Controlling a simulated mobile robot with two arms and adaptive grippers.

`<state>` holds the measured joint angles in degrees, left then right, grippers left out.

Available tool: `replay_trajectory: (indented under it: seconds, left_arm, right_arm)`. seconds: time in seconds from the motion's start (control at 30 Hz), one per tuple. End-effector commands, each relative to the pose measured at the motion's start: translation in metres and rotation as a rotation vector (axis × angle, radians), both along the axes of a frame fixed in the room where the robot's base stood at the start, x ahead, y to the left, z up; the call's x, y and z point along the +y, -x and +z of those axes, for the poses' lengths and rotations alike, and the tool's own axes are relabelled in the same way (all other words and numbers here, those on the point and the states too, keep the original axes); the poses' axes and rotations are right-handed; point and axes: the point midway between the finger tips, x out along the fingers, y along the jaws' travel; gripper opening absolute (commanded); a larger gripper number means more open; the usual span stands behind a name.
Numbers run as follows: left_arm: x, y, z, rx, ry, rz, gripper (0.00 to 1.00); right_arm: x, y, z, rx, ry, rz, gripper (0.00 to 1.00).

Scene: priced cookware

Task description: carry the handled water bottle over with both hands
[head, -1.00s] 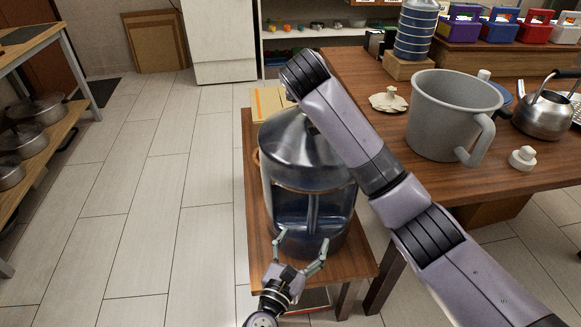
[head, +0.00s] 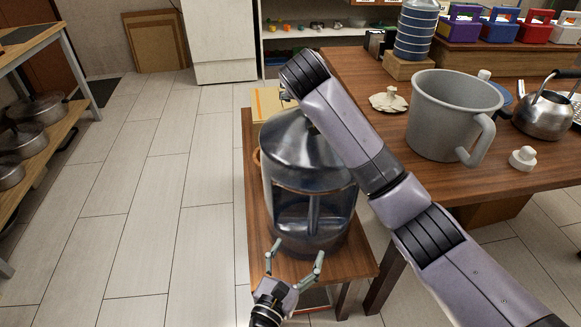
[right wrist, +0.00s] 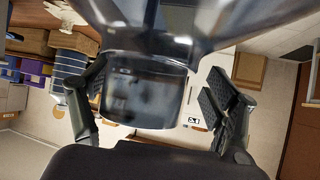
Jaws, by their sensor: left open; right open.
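The handled water bottle (head: 290,150) is large, dark and see-through, with a domed top and an upright handle bar (head: 313,212) in a recess on its near side. It stands on a small wooden bench (head: 362,262). My left gripper (head: 297,249) is open, just in front of the bottle's near lower side, with nothing between its fingers. My right arm passes over the bottle's right side, and its gripper is mostly hidden in the head view. In the right wrist view, my right gripper (right wrist: 155,74) is open, its fingers either side of the bottle's narrow end (right wrist: 145,95).
The larger wooden table (head: 390,125) on the right bears a big grey mug (head: 440,115), a steel kettle (head: 543,112) and a blue ribbed bottle (head: 416,30). A shelf with pots (head: 28,138) stands at left. The tiled floor (head: 165,200) between is clear.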

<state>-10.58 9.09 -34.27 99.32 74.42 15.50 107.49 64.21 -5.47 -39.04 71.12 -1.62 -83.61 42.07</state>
Motion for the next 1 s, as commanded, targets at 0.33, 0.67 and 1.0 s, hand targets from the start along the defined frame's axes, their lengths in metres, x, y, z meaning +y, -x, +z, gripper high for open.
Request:
replay_trajectory:
  seconds: [0.33, 0.67, 1.0]
  left_arm:
    - [0.000, 0.000, 0.000, 0.000, 0.000, 0.000, 0.76]
    - [0.000, 0.000, 0.000, 0.000, 0.000, 0.000, 0.76]
    - [0.000, 0.000, 0.000, 0.000, 0.000, 0.000, 0.76]
  right_arm:
    - [0.000, 0.000, 0.000, 0.000, 0.000, 0.000, 0.90]
    - [0.003, 0.027, 0.019, -0.003, -0.003, 0.003, 0.90]
    - [0.007, 0.083, 0.058, -0.002, -0.002, 0.002, 0.90]
